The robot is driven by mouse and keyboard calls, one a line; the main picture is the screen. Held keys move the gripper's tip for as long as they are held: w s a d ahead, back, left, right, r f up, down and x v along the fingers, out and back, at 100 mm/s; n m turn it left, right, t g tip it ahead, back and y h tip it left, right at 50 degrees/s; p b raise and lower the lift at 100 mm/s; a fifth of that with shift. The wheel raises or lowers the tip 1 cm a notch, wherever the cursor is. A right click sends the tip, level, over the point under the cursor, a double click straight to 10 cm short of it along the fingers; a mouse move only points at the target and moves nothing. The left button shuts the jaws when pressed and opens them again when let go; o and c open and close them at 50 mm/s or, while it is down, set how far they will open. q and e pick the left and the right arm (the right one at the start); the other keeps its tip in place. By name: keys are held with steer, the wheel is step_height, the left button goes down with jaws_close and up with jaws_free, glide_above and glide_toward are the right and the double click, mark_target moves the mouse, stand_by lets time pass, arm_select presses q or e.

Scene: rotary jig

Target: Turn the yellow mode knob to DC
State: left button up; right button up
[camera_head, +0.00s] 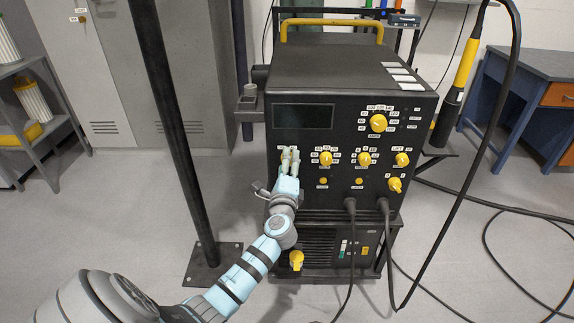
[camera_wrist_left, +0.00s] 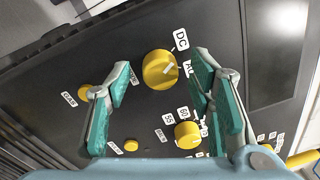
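The yellow mode knob (camera_wrist_left: 158,69) is round with a white pointer mark, on the dark front panel, with a DC label (camera_wrist_left: 181,39) and a partly covered AC label (camera_wrist_left: 188,68) beside it. The mark points up and right, toward the side with these labels; I cannot tell exactly which one it meets. My left gripper (camera_head: 290,160) is at the panel's left part and hides the knob in the head view. In the left wrist view its fingers (camera_wrist_left: 160,68) are open on either side of the knob, with visible gaps. My right gripper is not in view.
Another yellow knob (camera_head: 326,158) is close to the right of my left gripper. More yellow knobs, including a large one (camera_head: 378,123), share the panel. Black cables (camera_head: 350,207) hang from its lower part. A dark post (camera_head: 175,120) stands left of the machine.

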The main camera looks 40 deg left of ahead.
arm_select(q)
steer(key=v, duration=1.2)
